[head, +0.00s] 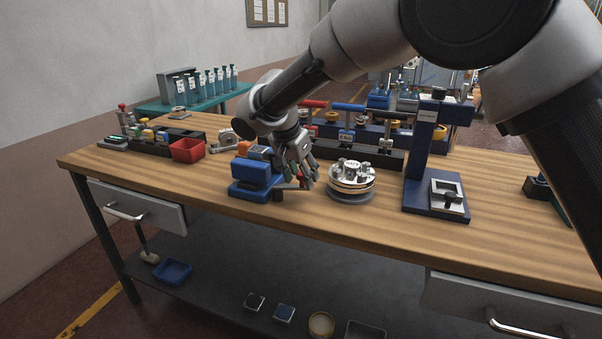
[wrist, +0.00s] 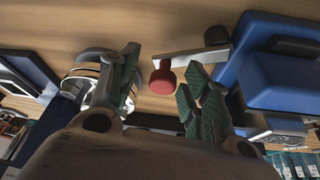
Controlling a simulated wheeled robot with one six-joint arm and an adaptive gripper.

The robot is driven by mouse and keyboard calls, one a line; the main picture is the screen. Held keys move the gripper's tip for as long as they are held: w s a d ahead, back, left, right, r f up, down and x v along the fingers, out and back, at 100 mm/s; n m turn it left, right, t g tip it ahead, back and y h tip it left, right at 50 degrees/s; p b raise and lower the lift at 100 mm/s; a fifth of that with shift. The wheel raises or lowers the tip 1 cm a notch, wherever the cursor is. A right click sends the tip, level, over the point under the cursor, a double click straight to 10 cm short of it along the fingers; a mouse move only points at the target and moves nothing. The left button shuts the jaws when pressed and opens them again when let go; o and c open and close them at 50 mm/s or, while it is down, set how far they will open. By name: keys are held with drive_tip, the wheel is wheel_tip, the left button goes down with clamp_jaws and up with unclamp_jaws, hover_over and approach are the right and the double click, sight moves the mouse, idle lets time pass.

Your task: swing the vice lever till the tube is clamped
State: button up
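The blue vice (head: 252,180) stands near the front edge of the bench, left of centre. It fills the right side of the wrist view (wrist: 285,70). Its flat grey lever (wrist: 188,56) sticks out toward the left in that view and ends in a red knob (wrist: 163,80). My gripper (head: 299,172) is low over the bench at the lever end. In the wrist view its green-padded fingers (wrist: 160,82) are apart, with the red knob in the gap, closer to the right-hand fingers. I cannot make out a tube in the vice.
A round metal fixture (head: 351,182) stands close to the right of my gripper. A blue press stand (head: 423,155) is further right. A red bin (head: 187,150) and small items lie to the left. A dark rack (head: 360,155) stands behind. The bench front is clear.

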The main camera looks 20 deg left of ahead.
drive_tip(key=shift+r, duration=0.15)
drive_tip(key=shift+a+r, duration=0.1)
drive_tip(key=shift+r, duration=0.2)
drive_tip(key=v, duration=1.1)
drive_tip(key=shift+s, duration=0.2)
